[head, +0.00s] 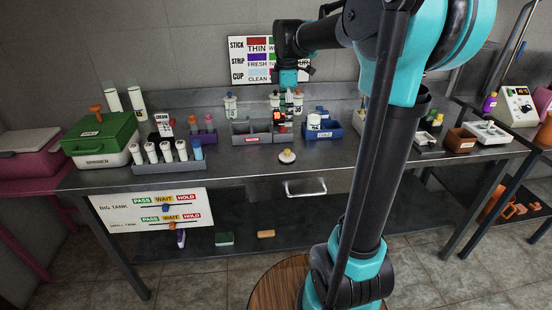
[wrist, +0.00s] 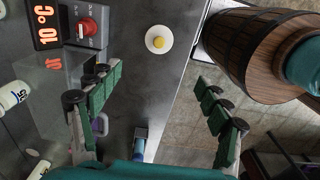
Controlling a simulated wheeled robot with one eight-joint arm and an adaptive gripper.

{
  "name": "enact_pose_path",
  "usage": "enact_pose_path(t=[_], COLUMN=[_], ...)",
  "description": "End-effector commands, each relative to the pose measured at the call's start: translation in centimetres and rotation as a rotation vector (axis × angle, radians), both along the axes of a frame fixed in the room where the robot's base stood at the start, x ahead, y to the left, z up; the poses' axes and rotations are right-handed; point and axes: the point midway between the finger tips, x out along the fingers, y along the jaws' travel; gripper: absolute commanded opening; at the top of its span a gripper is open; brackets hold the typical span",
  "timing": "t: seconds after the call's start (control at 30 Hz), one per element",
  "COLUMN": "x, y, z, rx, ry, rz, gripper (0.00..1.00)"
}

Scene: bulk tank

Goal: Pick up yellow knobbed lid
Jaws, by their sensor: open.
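The yellow knobbed lid (head: 287,156) is a small pale disc with a yellow knob on top. It lies knob up on the grey metal counter (head: 240,168), near the front edge. In the wrist view the lid (wrist: 158,40) is fully visible, near the top middle, beyond the fingertips and touched by neither. My gripper (head: 287,108) is above the back of the counter in the head view, pointing down. In the wrist view my gripper (wrist: 152,88) has its green-padded fingers spread wide, with nothing held between them.
A grey bin (head: 250,131) and a blue bin (head: 322,130) stand behind the lid. A rack of white bottles (head: 166,165) is to the left. A temperature display with a red knob (wrist: 87,27) is beside the lid. Counter around the lid is clear.

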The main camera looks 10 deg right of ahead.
Motion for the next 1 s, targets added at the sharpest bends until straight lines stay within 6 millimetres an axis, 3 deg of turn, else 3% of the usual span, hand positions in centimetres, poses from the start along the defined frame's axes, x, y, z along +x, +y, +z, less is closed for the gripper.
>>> enact_pose_path(t=[0.4,0.73,1.0], x=[0.0,0.1,0.4], y=[-0.1,-0.3,-0.8], z=[-8.0,-10.5,-14.2], rx=[0.000,0.000,0.000], ry=[0.000,0.000,0.000], rz=[0.001,0.000,0.001], gripper=[0.78,0.78,0.78])
